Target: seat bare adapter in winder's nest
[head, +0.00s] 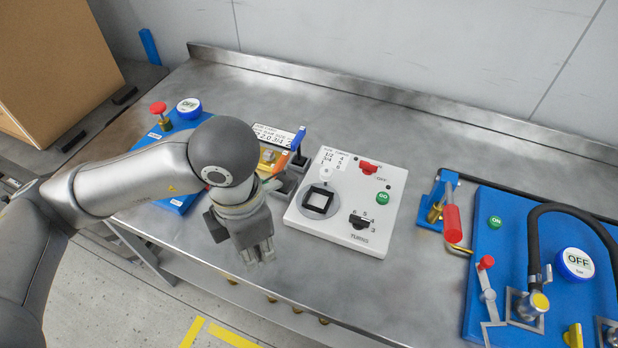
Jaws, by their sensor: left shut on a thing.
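The winder is a white box (379,218) standing on the bench, with a black square nest (319,201) at its left front. The nest has a pale grey middle, and I see no adapter standing up in it. My left gripper (259,252) points down in front of and left of the winder, apart from it. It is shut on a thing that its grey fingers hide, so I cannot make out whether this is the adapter. My right gripper is not in view.
The winder carries a green GO button (383,198) and a red switch (368,168). A blue station (489,258) with a black hose fills the right. Bare bench lies behind the winder.

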